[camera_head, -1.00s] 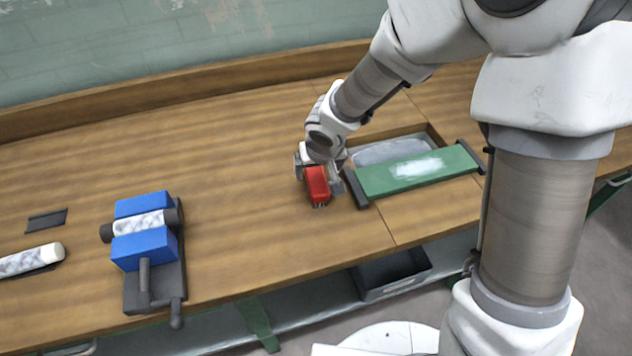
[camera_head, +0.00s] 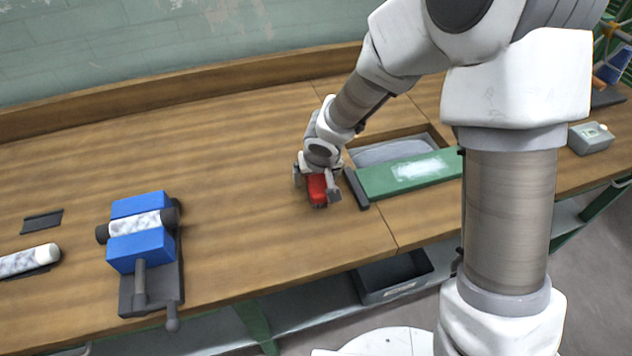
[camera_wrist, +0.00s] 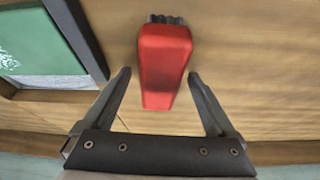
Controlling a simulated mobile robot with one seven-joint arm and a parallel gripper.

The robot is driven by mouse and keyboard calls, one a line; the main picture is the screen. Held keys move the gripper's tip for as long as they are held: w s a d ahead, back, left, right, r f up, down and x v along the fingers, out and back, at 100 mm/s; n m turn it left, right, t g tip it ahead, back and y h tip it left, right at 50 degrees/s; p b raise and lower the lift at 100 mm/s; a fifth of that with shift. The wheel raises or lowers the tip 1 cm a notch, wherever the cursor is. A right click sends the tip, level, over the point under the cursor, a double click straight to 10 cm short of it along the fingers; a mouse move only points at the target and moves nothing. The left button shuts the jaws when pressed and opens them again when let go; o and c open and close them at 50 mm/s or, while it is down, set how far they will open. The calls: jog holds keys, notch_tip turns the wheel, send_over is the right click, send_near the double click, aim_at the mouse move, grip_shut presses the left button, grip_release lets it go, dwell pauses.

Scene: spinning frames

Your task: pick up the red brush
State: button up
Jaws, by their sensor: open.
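The red brush (camera_head: 317,188) lies on the wooden bench, left of the green-topped frame. In the wrist view the red brush (camera_wrist: 164,62) has a red block-like body with dark bristles at its far end. My gripper (camera_head: 318,184) is over it, pointing down. In the wrist view my gripper (camera_wrist: 160,80) is open, with one finger on each side of the brush's near end. I see gaps between the fingers and the brush. In the head view my gripper partly hides the brush.
The green panel (camera_head: 395,180) with a dark end bar (camera_head: 356,188) sits close to the right of the brush, in front of a recess. A blue clamp (camera_head: 141,245) holding a patterned roll stands at left. The bench between is clear. A grey bin (camera_head: 393,279) is below.

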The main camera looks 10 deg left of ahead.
jog(key=shift+f, duration=0.15)
dwell(0.4)
grip_shut()
jog(key=shift+r, duration=0.2)
dwell(0.3)
notch_tip(320, 180, up, 5)
jog(key=p, duration=0.2)
jog(key=shift+r+p, duration=0.1)
jog(key=shift+p, duration=0.3)
jog(key=s+d+r+p, duration=0.3)
jog(key=s+d+r, duration=0.3)
jog(key=s, duration=0.3)
jog(key=shift+d, duration=0.75)
